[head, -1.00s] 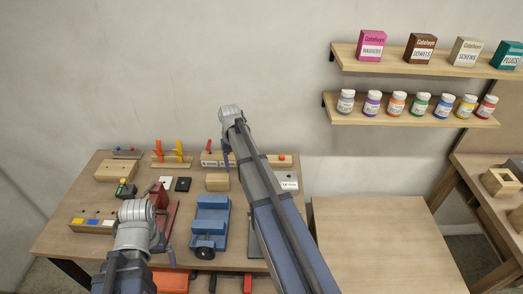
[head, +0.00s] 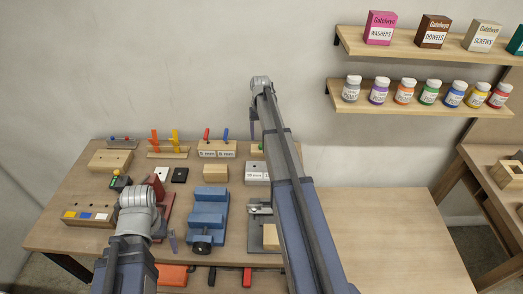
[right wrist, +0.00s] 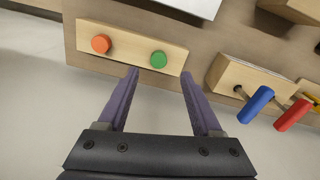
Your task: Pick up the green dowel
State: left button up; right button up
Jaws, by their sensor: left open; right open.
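The green dowel (right wrist: 159,60) is a short round peg standing in a pale wooden block (right wrist: 130,48), to the right of an orange dowel (right wrist: 101,44) in the right wrist view. My right gripper (right wrist: 160,75) is open and empty. Its two fingertips lie to either side of the green dowel in that view, not visibly touching it. In the head view the right arm covers most of the block (head: 257,150) and hides the orange dowel. My left gripper (head: 166,236) is open over the front left of the bench, away from the green dowel.
A block with red and blue pegs (head: 217,149) stands left of the dowel block. A blue vise (head: 209,212) stands mid-bench. Orange and yellow clips (head: 165,140) are at the back. Shelves with boxes and jars (head: 430,92) hang at upper right. An empty table (head: 390,220) is at right.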

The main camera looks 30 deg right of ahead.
aim_at(261, 145)
jog(key=shift+f, duration=0.1)
jog(key=f+b, duration=0.5)
jog(key=shift+s, duration=0.25)
grip_shut()
dwell(0.3)
